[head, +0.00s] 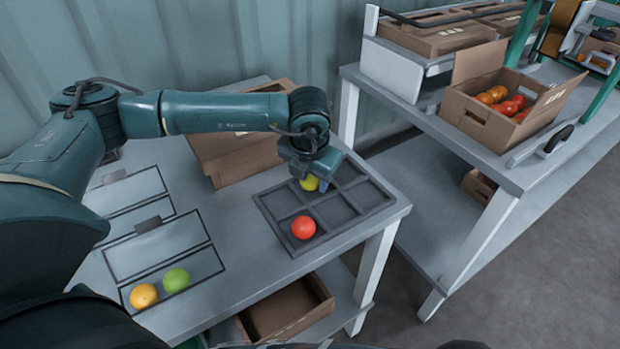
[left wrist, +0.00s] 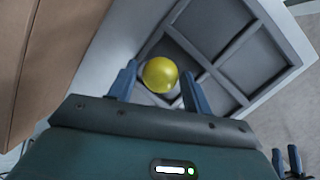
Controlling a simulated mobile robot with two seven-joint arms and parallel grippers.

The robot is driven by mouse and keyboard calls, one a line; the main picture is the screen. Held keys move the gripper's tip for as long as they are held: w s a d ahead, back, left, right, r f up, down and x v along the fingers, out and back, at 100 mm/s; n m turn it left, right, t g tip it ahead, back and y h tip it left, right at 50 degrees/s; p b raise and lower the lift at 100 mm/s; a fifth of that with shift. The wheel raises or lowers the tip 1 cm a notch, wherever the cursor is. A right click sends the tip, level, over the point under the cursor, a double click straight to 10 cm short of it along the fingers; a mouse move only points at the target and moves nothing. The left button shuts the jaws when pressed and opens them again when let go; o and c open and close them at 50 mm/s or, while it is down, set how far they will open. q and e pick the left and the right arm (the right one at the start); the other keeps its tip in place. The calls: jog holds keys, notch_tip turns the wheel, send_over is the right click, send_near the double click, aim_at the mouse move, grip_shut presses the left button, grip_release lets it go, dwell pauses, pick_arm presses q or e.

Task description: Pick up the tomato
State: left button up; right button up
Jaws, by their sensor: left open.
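A yellow tomato (head: 309,183) sits in a compartment of the dark grey divided tray (head: 376,208), partly hidden by my left gripper (head: 312,176). In the left wrist view the yellow tomato (left wrist: 160,75) lies between the two blue fingers of my left gripper (left wrist: 157,88), which is open around it. A red tomato (head: 303,227) sits in a front compartment of the same tray. An orange tomato (head: 143,296) and a green tomato (head: 176,280) lie in a marked area on the table at the left.
A cardboard box (head: 238,150) stands behind the tray, close to my left arm. An open box (head: 285,312) lies on the lower shelf. The table's right edge is near the tray.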

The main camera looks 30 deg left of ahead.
pick_arm(q)
jog(key=shift+c, duration=0.5)
jog(key=c, duration=0.4)
